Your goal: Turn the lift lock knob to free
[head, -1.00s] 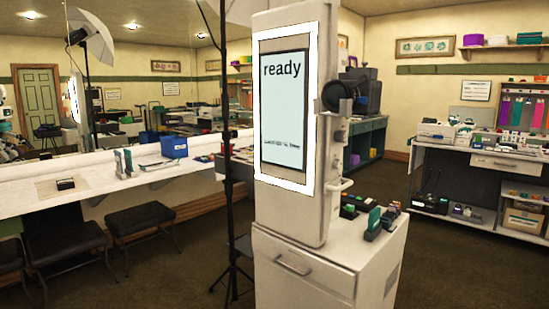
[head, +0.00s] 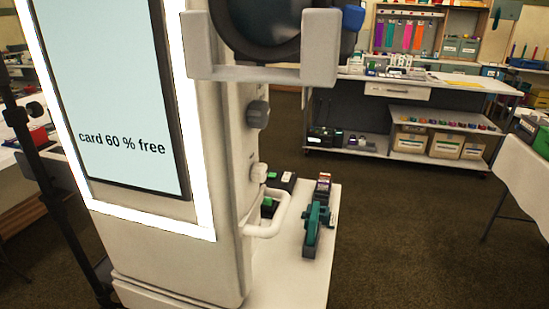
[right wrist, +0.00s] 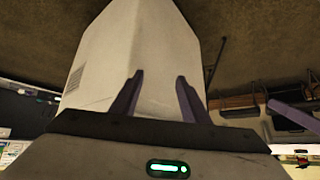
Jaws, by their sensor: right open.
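A tall white kiosk (head: 222,200) with a lit screen (head: 110,85) fills the left of the head view. On its right side are a dark grey knob (head: 258,114) and, lower, a smaller white knob (head: 259,172). I cannot read a label that tells which is the lift lock knob, nor its setting. A white bar handle (head: 270,218) sticks out below them. In the right wrist view my right gripper (right wrist: 158,78) is open, with nothing between its purple fingers. A pale, vented, box-like body (right wrist: 130,50) lies beyond them. My left gripper is not in view.
A dark round lens (head: 258,25) in a grey bracket (head: 320,72) juts out above the knobs. Small devices, including a teal one (head: 315,228), stand on the white cabinet top (head: 290,270). Open dark floor (head: 400,230) lies to the right. A black stand (head: 50,190) is at left.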

